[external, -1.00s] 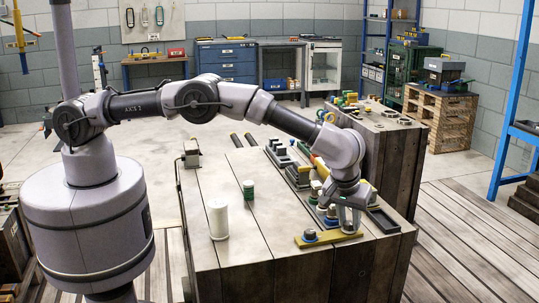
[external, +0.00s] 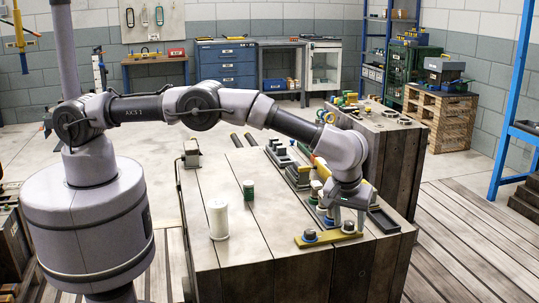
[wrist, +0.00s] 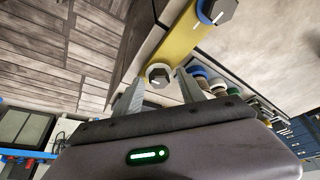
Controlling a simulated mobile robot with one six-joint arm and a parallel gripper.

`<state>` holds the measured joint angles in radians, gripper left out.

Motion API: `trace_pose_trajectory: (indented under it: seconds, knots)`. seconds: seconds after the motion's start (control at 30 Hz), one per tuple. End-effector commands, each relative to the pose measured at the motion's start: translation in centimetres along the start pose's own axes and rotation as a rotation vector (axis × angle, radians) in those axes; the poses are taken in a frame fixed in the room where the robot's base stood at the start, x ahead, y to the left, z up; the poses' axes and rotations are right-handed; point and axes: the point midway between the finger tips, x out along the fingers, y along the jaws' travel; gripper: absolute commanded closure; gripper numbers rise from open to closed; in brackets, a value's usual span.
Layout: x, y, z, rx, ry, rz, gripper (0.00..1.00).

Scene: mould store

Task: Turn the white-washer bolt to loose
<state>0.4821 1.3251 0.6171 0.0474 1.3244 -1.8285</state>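A yellow bar (external: 329,240) lies near the front of the wooden bench block and carries two dark hex bolts. The white-washer bolt (external: 348,227) is at its right end. It also shows in the wrist view (wrist: 158,75), with a white line on its head. The blue-washer bolt (external: 310,237) is at the left end and shows at the top of the wrist view (wrist: 217,11). My gripper (external: 349,222) points down over the white-washer bolt. Its two fingers (wrist: 158,88) are open, one on each side of the bolt head, with gaps visible. I cannot tell the exact height.
A white cylinder (external: 218,220) and a small green can (external: 248,189) stand on the bench left of the bar. A dark tray (external: 384,219) lies right of my gripper. Several fittings with coloured washers sit behind it.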

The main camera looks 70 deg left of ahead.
Motion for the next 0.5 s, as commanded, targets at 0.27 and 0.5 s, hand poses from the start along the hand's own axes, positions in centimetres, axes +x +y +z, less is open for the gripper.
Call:
trace_pose_trajectory:
  seconds: [0.27, 0.5]
  knots:
    - [-2.5, 0.1, -0.2, 0.0, 0.001, 0.003, 0.53]
    - [-10.8, 0.1, -0.3, 0.001, 0.0, 0.004, 0.53]
